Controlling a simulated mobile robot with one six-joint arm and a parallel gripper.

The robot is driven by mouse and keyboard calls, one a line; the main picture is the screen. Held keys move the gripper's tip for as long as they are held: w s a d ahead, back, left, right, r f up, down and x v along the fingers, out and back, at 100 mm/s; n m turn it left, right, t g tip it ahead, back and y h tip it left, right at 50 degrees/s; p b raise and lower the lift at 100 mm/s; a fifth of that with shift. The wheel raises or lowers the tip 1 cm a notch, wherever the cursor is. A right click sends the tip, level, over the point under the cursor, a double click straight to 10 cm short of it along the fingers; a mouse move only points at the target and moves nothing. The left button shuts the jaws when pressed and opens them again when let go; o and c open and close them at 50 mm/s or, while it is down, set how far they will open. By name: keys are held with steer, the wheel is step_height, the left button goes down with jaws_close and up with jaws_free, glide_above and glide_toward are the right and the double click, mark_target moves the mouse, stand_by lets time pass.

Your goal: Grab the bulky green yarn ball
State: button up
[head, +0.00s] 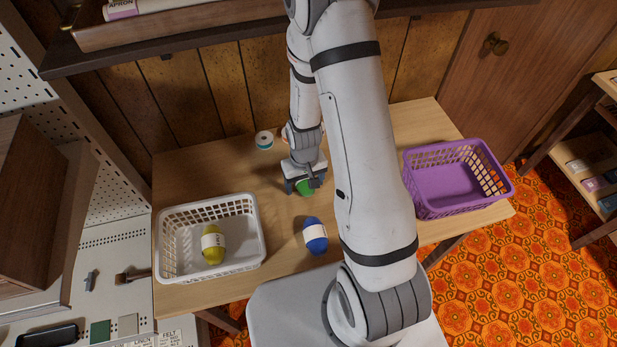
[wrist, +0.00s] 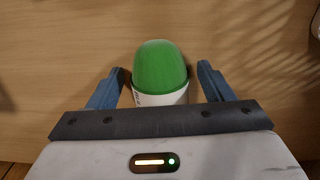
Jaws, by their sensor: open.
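The green yarn ball (wrist: 163,68), with a white label band, lies on the wooden table between the fingers of my gripper in the wrist view. In the head view only a small part of the green yarn ball (head: 305,187) shows beneath my gripper (head: 304,188). In the wrist view my gripper (wrist: 160,85) is open, with one blue finger on each side of the ball. A gap shows between each finger and the ball. The ball's lower end is hidden behind the gripper's palm.
A blue yarn ball (head: 315,236) lies nearer on the table (head: 283,262). A white basket (head: 162,240) at the left holds a yellow yarn ball (head: 212,250). A purple basket (head: 450,207) stands at the right, looking empty. A small roll (head: 264,139) sits at the back.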

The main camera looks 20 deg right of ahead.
steer(key=shift+c, duration=0.3)
steer(key=c, duration=1)
steer(key=shift+r, duration=0.1)
